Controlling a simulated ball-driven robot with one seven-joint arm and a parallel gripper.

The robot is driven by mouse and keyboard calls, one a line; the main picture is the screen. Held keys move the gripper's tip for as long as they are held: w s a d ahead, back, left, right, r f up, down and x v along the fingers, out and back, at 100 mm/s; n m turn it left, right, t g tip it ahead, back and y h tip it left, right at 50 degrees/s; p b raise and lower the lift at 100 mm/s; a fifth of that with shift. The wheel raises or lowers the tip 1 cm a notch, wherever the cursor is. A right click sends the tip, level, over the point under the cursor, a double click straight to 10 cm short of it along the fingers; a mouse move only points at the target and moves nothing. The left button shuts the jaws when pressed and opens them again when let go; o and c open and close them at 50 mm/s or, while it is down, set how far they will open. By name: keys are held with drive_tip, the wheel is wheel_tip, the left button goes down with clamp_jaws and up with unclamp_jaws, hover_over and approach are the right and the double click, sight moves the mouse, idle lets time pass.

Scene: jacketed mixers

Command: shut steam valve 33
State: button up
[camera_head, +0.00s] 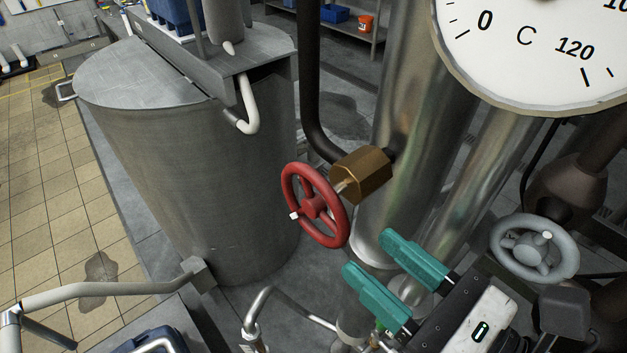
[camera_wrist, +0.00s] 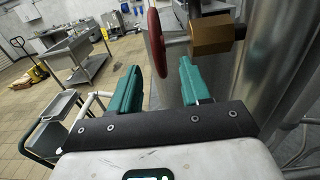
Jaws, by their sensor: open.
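A red handwheel (camera_head: 314,205) sits on a brass valve body (camera_head: 362,175) joined to a dark pipe and a steel column. A white mark shows on its rim. No number is readable, so I cannot tell which valve is 33. My gripper (camera_head: 368,254) is open, its teal fingers just below and right of the red wheel. In the wrist view, the red wheel (camera_wrist: 157,40) is seen edge-on, its lower rim lined up between the open fingertips (camera_wrist: 160,78). I cannot tell whether the rim is inside the jaws; nothing is gripped.
A grey handwheel (camera_head: 534,248) stands at the right. A temperature dial (camera_head: 540,45) fills the upper right. A large steel tank (camera_head: 190,150) stands at the left and a steel column (camera_head: 415,130) behind the valve. A trolley (camera_wrist: 52,125) shows at left in the wrist view.

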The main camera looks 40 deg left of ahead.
sight(314, 207)
drive_tip(key=shift+a+b, duration=0.35)
drive_tip(key=shift+a, duration=0.1)
drive_tip(key=a, duration=0.6)
drive_tip(key=a+p, duration=0.1)
drive_tip(key=a, duration=0.2)
drive_tip(key=shift+w+a, duration=0.35)
clamp_jaws()
